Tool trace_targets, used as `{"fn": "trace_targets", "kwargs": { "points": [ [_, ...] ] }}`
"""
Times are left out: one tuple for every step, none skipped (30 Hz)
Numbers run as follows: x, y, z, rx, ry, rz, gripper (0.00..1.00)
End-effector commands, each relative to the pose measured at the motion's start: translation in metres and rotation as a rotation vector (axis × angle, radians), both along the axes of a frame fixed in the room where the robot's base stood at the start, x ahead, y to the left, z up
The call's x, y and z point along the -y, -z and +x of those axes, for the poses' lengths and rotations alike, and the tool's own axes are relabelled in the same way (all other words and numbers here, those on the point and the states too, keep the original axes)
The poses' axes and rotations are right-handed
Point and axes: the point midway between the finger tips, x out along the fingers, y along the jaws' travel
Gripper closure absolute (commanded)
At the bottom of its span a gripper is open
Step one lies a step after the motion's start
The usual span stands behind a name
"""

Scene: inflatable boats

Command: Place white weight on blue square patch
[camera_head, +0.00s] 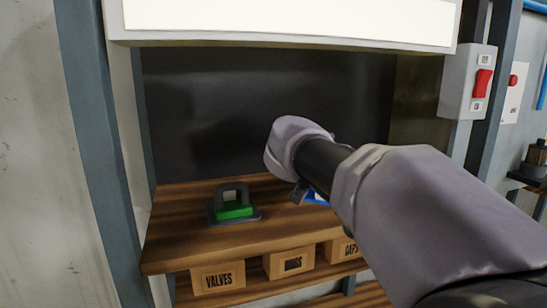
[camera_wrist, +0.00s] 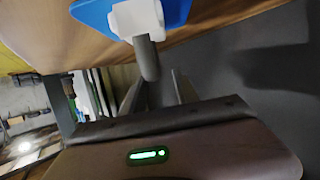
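The blue square patch (camera_wrist: 92,12) lies on the wooden shelf at the top of the wrist view. The white weight (camera_wrist: 136,18) appears to rest on it, with its grey handle (camera_wrist: 148,60) pointing toward my gripper. My gripper (camera_wrist: 158,80) has its two dark fingers apart, with the handle's end close to or between them; contact cannot be told. In the head view my arm hides most of this, and only an edge of the blue patch (camera_head: 317,200) shows beside my gripper (camera_head: 299,192).
A grey-handled weight with a green block (camera_head: 234,210) stands on the wooden shelf (camera_head: 185,240) to the left. Labelled boxes (camera_head: 218,278) sit below. A dark back panel (camera_head: 220,110) and a white overhead lamp (camera_head: 290,22) bound the space. A red switch (camera_head: 482,83) is at right.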

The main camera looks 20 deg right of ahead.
Motion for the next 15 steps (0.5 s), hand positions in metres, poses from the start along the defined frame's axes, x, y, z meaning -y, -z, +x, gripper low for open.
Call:
{"fn": "trace_targets", "kwargs": {
  "points": [
    [0.000, -0.002, 0.000, 0.000, 0.000, 0.000, 0.64],
    [0.000, -0.004, 0.000, 0.000, 0.000, 0.000, 0.64],
    [0.000, -0.009, 0.000, -0.001, 0.000, 0.000, 0.64],
    [0.000, -0.014, 0.000, -0.002, -0.001, -0.001, 0.64],
    [0.000, -0.020, 0.000, -0.002, -0.001, -0.001, 0.64],
    [-0.007, -0.020, -0.006, 0.004, -0.003, -0.001, 0.64],
    [-0.015, -0.020, -0.013, 0.006, -0.005, -0.001, 0.64],
    [-0.021, -0.022, -0.020, 0.006, -0.005, 0.000, 0.64],
    [-0.029, -0.025, -0.029, 0.005, -0.005, 0.001, 0.64],
    [-0.036, -0.028, -0.035, 0.004, -0.006, 0.000, 0.64],
    [-0.041, -0.031, -0.042, 0.005, -0.005, 0.001, 0.64],
    [-0.049, -0.035, -0.050, 0.004, -0.005, 0.000, 0.64],
    [-0.054, -0.038, -0.055, 0.004, -0.005, 0.000, 0.64],
    [-0.058, -0.041, -0.060, 0.003, -0.004, 0.001, 0.64],
    [-0.063, -0.044, -0.066, 0.003, -0.004, 0.001, 0.64]
  ]
}}
